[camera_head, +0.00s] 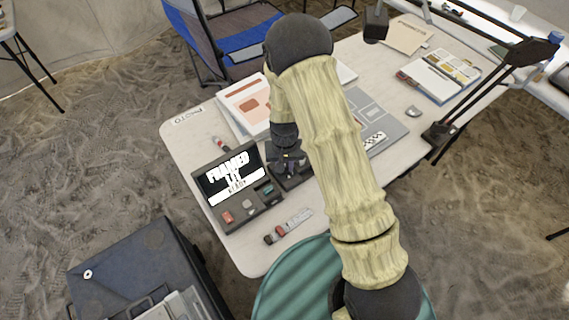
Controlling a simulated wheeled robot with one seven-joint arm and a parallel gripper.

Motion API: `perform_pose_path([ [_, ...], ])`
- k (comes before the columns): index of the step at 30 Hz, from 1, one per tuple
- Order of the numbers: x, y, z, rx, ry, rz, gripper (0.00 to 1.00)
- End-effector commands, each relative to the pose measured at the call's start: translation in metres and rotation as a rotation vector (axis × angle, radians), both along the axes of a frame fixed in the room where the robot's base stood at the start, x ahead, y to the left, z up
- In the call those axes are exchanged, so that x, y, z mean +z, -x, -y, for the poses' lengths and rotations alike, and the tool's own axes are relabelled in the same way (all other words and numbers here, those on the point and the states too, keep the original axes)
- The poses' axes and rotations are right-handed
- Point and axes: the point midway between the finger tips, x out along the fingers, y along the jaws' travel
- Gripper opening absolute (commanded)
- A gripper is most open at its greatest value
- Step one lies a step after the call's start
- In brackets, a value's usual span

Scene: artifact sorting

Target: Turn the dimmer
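A dark control box (212,211) sits at the table's near left corner. Its lit screen (230,174) reads "FRAMED", "LIT" and "READY". Along its front panel are a red-orange control (227,217), a pale control (249,207) and a teal control (265,188). Which of these is the dimmer I cannot tell at this size. My gripper (286,166) is dark and hangs down just right of the box's screen, by the right end of the panel. Its fingertips blend into dark parts there, so their opening and any contact are unclear.
The white table (190,135) also holds papers (243,103), a grey board (378,118), a small scale-like strip (288,226) and a lamp (490,92). A teal ribbed seat (290,285) stands at the near edge. A dark case (135,262) is at lower left.

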Motion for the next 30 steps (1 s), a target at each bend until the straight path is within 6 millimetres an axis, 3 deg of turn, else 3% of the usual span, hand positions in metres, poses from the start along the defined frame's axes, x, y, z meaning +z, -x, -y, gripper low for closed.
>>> perform_pose_path([
  [14, 0.0006, -0.0005, 0.0001, -0.022, 0.000, 0.001, 0.02],
  [15, 0.0006, -0.0005, 0.0002, -0.022, 0.000, 0.001, 0.31],
  [18, 0.0005, -0.0005, 0.0001, -0.022, 0.000, 0.001, 0.47],
  [30, 0.0062, -0.0008, -0.0001, -0.021, 0.000, 0.003, 0.47],
])
